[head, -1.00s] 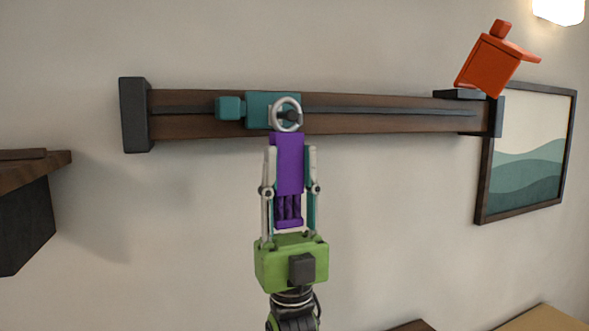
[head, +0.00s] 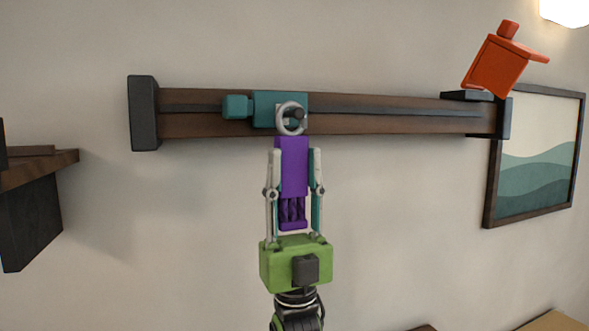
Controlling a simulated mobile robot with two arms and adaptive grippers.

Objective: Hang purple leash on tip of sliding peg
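The purple leash (head: 292,172) hangs upright with a light metal ring (head: 281,129) at its top. My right gripper (head: 295,152), on a green body, comes up from below and is shut on the leash, one finger on each side. The sliding peg is a teal block (head: 268,103) on the wall rail, with a dark tip (head: 298,113) facing me. In the picture the ring overlaps the tip, which shows within the ring's upper right. I cannot tell whether the ring is around the tip or in front of it. My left gripper is not in view.
The brown rail (head: 390,118) runs along the wall with a dark end block (head: 143,113) at left. An orange-red block (head: 495,66) is at its right end, near a framed picture (head: 537,155). A brown shelf (head: 40,170) juts in at left.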

